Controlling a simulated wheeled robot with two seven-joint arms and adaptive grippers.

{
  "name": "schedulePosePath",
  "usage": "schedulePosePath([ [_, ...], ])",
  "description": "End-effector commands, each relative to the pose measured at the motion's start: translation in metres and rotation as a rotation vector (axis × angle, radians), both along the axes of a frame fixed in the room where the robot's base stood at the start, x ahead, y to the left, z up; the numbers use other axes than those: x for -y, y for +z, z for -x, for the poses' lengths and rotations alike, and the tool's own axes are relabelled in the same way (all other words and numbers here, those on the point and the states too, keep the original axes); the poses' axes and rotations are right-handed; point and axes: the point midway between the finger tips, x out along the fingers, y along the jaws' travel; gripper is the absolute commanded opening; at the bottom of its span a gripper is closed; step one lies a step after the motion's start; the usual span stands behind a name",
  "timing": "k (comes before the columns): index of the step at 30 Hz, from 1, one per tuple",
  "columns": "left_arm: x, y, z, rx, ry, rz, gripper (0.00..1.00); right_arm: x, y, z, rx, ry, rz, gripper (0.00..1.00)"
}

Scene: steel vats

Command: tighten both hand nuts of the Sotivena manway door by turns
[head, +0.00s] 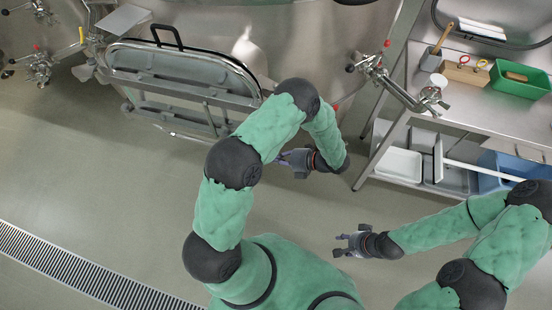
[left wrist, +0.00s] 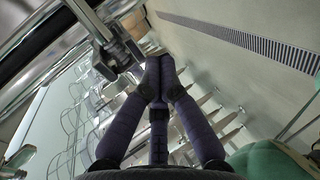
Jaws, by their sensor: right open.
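The Sotivena manway door (head: 185,92) is the rounded steel door with a black handle, at the upper left of the head view. My left gripper (head: 283,157) is by its lower right end, partly behind my own arm. In the left wrist view my left gripper's (left wrist: 160,72) fingers come together at their tips. A metal fitting with a bar (left wrist: 122,48), possibly a hand nut, is close beside the tips. I cannot tell whether they touch it. The hand nuts are not clear in the head view. My right gripper (head: 345,244) is open and empty, over the floor.
A steel bench (head: 463,105) at the right carries a green bin (head: 520,80) and tools. A white tray (head: 401,164) and a blue crate (head: 500,170) stand on its lower shelf. Pipe valves (head: 372,66) stick out near the bench. Floor in front of the door is clear, with a drain grate (head: 75,270).

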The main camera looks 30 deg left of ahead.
Motion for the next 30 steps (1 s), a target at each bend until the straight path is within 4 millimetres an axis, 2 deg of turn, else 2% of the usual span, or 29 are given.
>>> schedulePosePath([
  [30,-0.0086,-0.0120,0.0036,-0.003,0.002,-0.001,0.00,0.0000,0.0033,0.0000,0.000,0.000,0.000,0.44],
])
